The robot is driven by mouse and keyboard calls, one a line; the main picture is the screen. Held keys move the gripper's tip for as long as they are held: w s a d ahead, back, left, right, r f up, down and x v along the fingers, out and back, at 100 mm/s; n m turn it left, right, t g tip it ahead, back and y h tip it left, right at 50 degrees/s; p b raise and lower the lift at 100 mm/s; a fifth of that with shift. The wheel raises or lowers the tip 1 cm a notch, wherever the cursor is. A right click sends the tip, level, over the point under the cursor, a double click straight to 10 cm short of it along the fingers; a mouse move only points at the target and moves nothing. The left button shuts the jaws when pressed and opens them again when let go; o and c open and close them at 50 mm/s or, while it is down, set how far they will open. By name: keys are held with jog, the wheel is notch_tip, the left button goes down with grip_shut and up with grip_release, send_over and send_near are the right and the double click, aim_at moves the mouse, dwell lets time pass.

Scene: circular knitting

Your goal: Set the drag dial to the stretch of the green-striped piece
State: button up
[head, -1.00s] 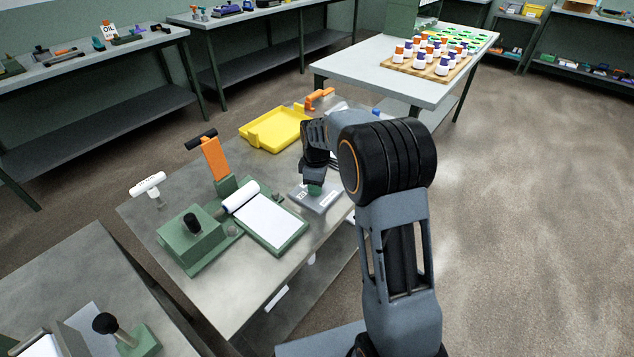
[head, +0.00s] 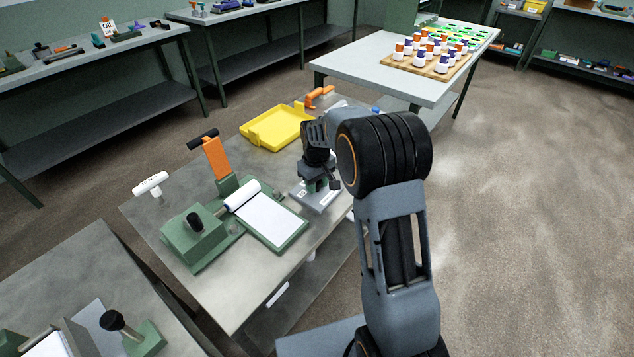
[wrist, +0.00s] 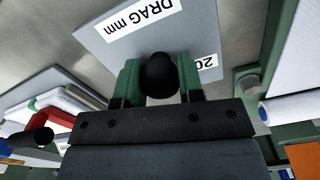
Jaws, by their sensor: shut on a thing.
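The drag dial is a grey plate (wrist: 92,42) with a white "DRAG mm" label and a partly covered "20" label in the wrist view. It also shows in the head view (head: 327,207) near the bench's right edge. My gripper (wrist: 159,84) has its two green fingers on either side of the dial's round black knob (wrist: 158,68) and is shut on it. In the head view my gripper (head: 318,184) is over the plate. The dial's pointer and most of its scale are hidden. I cannot make out a green-striped piece in either view.
A green device with a white sheet (head: 268,220) and roll stands left of the dial. An orange lever (head: 216,157) rises behind it. A yellow tray (head: 275,128) lies at the back of the bench (head: 232,307). A table with several capped bottles stands beyond.

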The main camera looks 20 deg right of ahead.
jog(key=shift+w+r, duration=0.1)
dwell(0.5)
jog(key=o, duration=0.9)
notch_tip(320, 180, up, 14)
jog(key=shift+f+p, duration=0.15)
jog(key=shift+p, duration=0.4)
